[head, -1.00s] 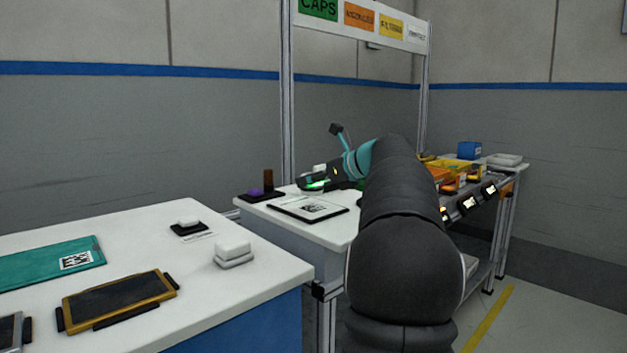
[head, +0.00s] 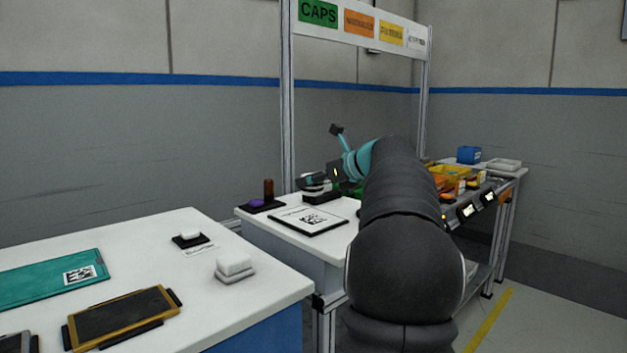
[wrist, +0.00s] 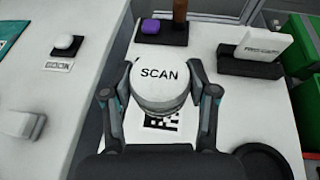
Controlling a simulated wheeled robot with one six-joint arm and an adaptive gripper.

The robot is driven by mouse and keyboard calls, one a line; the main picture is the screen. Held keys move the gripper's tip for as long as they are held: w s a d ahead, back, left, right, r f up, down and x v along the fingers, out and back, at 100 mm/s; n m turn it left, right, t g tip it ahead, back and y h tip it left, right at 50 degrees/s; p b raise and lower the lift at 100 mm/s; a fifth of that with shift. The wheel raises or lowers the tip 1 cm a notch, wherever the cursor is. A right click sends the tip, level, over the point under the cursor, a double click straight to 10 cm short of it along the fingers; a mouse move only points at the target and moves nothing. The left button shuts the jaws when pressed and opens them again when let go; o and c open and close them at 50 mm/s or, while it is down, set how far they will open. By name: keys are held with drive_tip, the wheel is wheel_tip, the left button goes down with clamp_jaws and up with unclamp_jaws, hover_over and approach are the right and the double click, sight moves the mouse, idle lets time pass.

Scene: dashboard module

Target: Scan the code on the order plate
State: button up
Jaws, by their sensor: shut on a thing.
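My gripper (wrist: 161,80) is shut on a round white scanner (wrist: 160,92) marked SCAN. The head view shows my gripper (head: 318,184) holding it above the far white table. The order plate (head: 292,228) lies flat there, a white sheet with a dark edge and a black square code (head: 312,220). In the wrist view the scanner is over the plate and hides part of it; part of the code (wrist: 161,122) shows just below the scanner. The scanner's underside is hidden.
A dark holder (wrist: 250,66) with a white card stands right of the scanner. A dark tray (head: 262,206) with a purple piece and brown post sits behind the plate. The near table (head: 200,290) holds several items.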

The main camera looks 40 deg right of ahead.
wheel_tip(320, 180, up, 2)
drive_tip(key=shift+r+p, duration=0.1)
drive_tip(key=shift+p, duration=0.4)
drive_tip(key=shift+r, duration=1.9)
